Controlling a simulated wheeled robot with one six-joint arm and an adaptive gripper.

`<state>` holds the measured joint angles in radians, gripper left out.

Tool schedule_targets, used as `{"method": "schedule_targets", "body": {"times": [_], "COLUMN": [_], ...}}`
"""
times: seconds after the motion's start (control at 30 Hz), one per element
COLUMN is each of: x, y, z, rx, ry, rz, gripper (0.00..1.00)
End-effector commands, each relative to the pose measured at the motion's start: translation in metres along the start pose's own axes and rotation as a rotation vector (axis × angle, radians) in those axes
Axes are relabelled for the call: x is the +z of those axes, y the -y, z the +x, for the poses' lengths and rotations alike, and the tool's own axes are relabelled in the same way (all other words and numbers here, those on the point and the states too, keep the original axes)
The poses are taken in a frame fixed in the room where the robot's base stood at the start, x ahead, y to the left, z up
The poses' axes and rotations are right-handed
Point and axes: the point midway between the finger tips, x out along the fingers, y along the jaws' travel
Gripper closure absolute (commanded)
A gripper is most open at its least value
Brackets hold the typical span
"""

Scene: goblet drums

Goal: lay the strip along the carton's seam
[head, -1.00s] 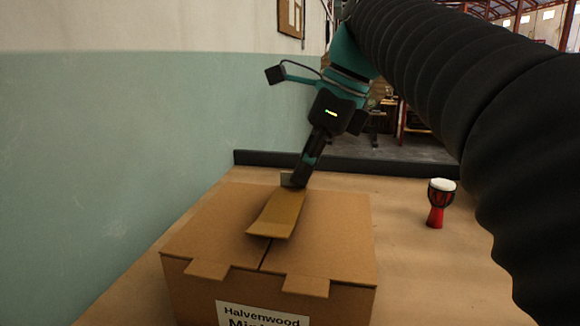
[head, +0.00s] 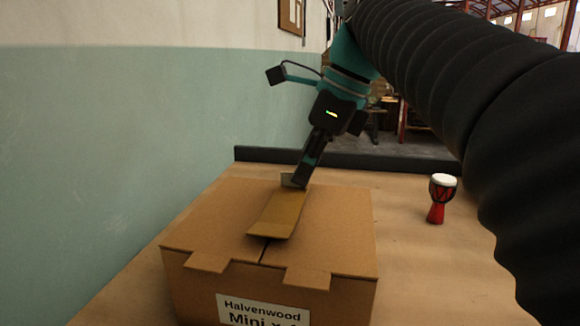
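A brown cardboard carton (head: 335,220) stands on the table with its top flaps closed. Its seam (head: 266,252) shows at the front of the top, running away from me. A tan strip (head: 276,213) lies over the carton top along the seam line, covering the seam's middle part. Its near end looks slightly raised; I cannot tell how much of it touches the carton. My gripper (head: 297,181) is at the strip's far end, pointing down, and seems shut on that end. The fingertips are partly hidden by one another.
A small red and black goblet drum (head: 441,200) with a white head stands on the wooden table (head: 415,255), right of the carton. A dark raised edge (head: 345,163) runs along the table's back. A wall (head: 130,150) closes the left side.

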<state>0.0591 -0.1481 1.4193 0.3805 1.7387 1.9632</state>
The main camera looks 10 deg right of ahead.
Motion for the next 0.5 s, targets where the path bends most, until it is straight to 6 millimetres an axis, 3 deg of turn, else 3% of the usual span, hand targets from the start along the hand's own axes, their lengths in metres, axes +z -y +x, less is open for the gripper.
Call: {"method": "schedule_targets", "body": {"times": [0.17,0.3,0.5], "x": [-0.0011,-0.0009,-0.0009], "y": [0.0,0.0,0.0], "z": [0.0025,0.0022,0.0021], "rx": [0.0,0.0,0.0], "ry": [0.0,0.0,0.0], "rz": [0.0,0.0,0.0], "gripper": [1.0,0.67,0.65]}}
